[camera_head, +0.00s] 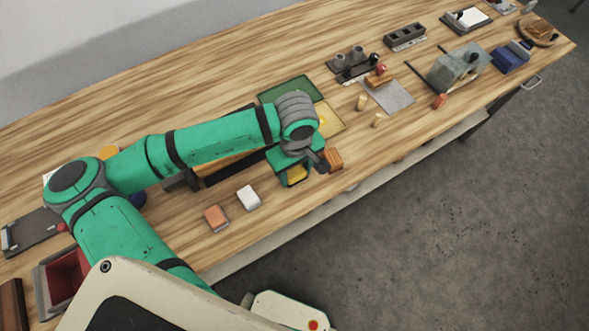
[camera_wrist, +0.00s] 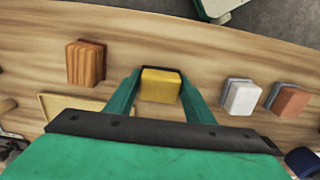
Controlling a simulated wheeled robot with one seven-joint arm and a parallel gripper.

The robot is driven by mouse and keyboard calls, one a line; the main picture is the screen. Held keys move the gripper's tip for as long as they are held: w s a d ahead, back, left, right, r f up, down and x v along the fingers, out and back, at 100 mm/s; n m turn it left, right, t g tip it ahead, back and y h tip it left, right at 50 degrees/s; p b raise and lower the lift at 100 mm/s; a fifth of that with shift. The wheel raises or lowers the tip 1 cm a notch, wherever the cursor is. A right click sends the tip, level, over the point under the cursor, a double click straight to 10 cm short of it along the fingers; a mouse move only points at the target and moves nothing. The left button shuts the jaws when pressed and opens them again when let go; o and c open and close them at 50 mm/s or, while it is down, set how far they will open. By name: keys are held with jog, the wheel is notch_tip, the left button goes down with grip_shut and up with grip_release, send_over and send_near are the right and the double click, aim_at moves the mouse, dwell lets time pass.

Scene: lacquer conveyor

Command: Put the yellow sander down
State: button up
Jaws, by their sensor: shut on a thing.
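The yellow sander (camera_wrist: 160,86) is a small yellow block between the two green fingers of my gripper (camera_wrist: 158,82) in the wrist view. My gripper is shut on it. In the head view, the yellow sander (camera_head: 296,174) shows partly below my gripper (camera_head: 292,172), over the front part of the wooden workbench (camera_head: 170,240). Whether its underside touches the bench cannot be told.
A wood-brown block (camera_head: 333,159) stands close to the right of my gripper. A white block (camera_head: 248,197) and an orange block (camera_head: 216,218) stand to the left. Green (camera_head: 290,90) and yellow (camera_head: 329,120) trays lie behind. Bare bench lies between the white block and my gripper.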

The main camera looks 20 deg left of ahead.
aim_at(296, 173)
jog(key=shift+s+d, duration=0.1)
jog(key=shift+s, duration=0.05)
jog(key=shift+d+f, duration=0.1)
jog(key=shift+f, duration=0.05)
jog(key=o, duration=1.1)
jog(key=shift+r, duration=0.4)
notch_tip(296, 173, up, 12)
jog(key=shift+f, duration=0.2)
